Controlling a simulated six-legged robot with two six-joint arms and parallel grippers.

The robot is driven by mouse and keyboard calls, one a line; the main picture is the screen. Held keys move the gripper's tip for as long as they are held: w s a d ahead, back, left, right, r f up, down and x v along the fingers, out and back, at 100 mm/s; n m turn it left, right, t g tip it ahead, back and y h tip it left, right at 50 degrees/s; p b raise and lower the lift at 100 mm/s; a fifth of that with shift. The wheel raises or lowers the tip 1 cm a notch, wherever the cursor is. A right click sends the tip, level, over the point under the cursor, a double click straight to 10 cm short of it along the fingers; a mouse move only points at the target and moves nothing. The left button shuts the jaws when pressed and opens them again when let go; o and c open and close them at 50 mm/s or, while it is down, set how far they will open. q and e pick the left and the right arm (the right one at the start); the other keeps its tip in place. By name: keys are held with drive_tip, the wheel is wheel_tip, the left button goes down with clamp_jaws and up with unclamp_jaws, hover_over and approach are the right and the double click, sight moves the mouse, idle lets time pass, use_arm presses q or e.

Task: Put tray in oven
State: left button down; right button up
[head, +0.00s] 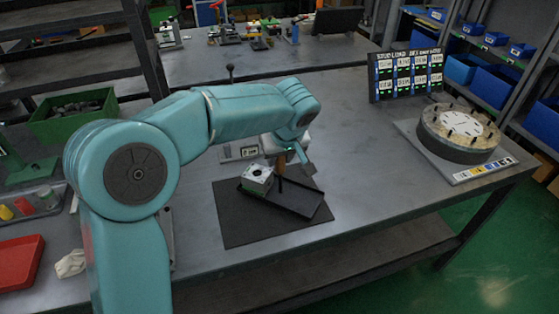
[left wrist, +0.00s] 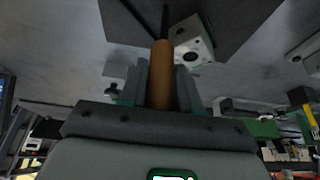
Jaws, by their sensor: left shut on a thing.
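A dark shallow tray (head: 300,200) lies slanted on a black mat (head: 240,229) on the bench. A pale metal valve block (head: 258,177) stands at its left end; the block also shows in the left wrist view (left wrist: 187,48). My left gripper (head: 283,162) is above the tray, just right of the block. It is shut on a brown-orange handle (left wrist: 161,75) with a thin dark shaft pointing to the tray. I cannot tell whether the shaft touches anything. No oven is recognisable. My right gripper is not in view.
A round fixture with pegs (head: 458,135) stands on the right of the bench, in front of a display board (head: 405,73). A red tray (head: 20,262) and a green bin (head: 75,115) are at left. The bench right of the mat is clear.

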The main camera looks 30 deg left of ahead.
use_arm(q)
drive_tip(key=shift+w+a+f, duration=0.1)
drive_tip(key=shift+f, duration=0.5)
drive_tip(key=shift+r, duration=0.1)
drive_tip(key=c, duration=1.2)
unclamp_jaws()
drive_tip(key=shift+f, duration=0.2)
drive_tip(key=o, duration=0.4)
